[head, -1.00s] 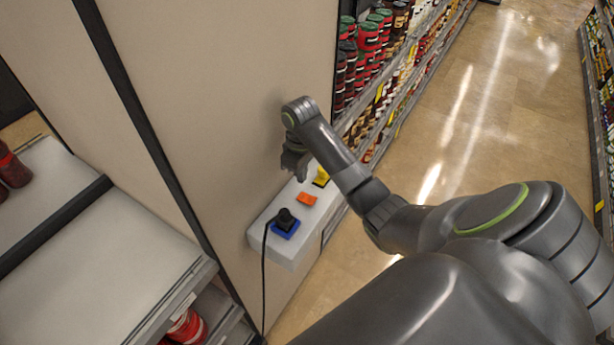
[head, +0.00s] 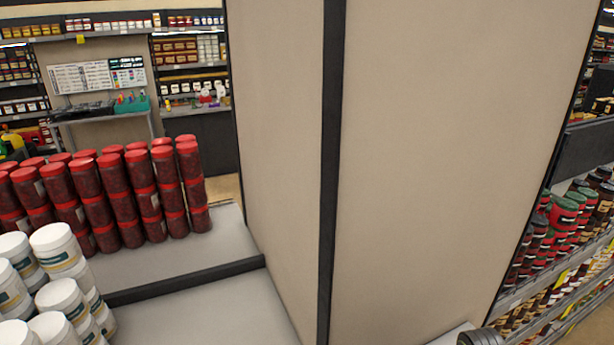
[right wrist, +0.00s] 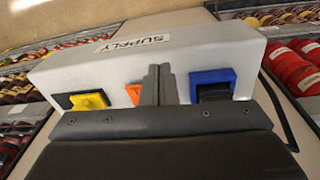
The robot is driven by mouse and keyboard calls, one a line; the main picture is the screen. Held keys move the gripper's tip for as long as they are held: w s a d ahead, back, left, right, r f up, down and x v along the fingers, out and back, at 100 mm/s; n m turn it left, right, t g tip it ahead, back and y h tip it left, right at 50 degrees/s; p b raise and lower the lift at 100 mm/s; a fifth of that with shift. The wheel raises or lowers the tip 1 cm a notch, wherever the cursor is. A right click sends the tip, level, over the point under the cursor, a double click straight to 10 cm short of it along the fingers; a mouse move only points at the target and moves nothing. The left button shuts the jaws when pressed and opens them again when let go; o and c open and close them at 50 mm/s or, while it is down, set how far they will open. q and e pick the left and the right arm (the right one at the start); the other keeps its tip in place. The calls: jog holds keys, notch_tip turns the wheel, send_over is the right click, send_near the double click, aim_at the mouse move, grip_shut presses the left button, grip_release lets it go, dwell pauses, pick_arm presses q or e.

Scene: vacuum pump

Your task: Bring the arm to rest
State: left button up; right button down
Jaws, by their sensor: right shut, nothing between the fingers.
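In the right wrist view my right gripper (right wrist: 160,84) is shut and empty, its fingers pointing at a white box (right wrist: 200,50) labelled SUPPLY. The label reads upside down. The box carries a yellow piece on a dark base (right wrist: 88,100), an orange piece (right wrist: 133,94) partly behind my fingers, and a blue piece with a black part (right wrist: 212,88). A black cable (right wrist: 281,118) runs at the right. I cannot tell whether my fingers touch the box. In the head view only a bit of my right arm shows at the bottom edge. My left gripper is not in view.
In the head view a tall beige panel (head: 440,130) with a dark post fills the middle. Shelves with red-lidded jars (head: 130,195) and white tubs (head: 65,255) stand left. More stocked shelves (head: 560,260) stand right.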

jog(key=s+a+r+m+t+h, duration=0.1)
jog(key=s+r+m, duration=0.1)
jog(key=s, duration=0.9)
jog(key=s+r+m+t, duration=0.2)
jog(key=s, duration=0.9)
notch_tip(320, 180, down, 31)
jog(key=d+g+b, duration=0.1)
jog(key=g+b, duration=0.1)
jog(key=b, duration=0.5)
jog(key=s+f+b, duration=0.2)
jog(key=s+f, duration=0.3)
jog(key=f, duration=0.3)
jog(key=s+f+b, duration=0.3)
jog(key=s+f, duration=0.1)
jog(key=f, duration=0.4)
jog(key=s+a+f+b, duration=0.1)
jog(key=s+f+b, duration=0.1)
jog(key=s+f, duration=0.3)
notch_tip(320, 180, down, 4)
jog(key=shift+s+r+g, duration=0.25)
jog(key=shift+s+g, duration=0.05)
jog(key=shift+g, duration=0.1)
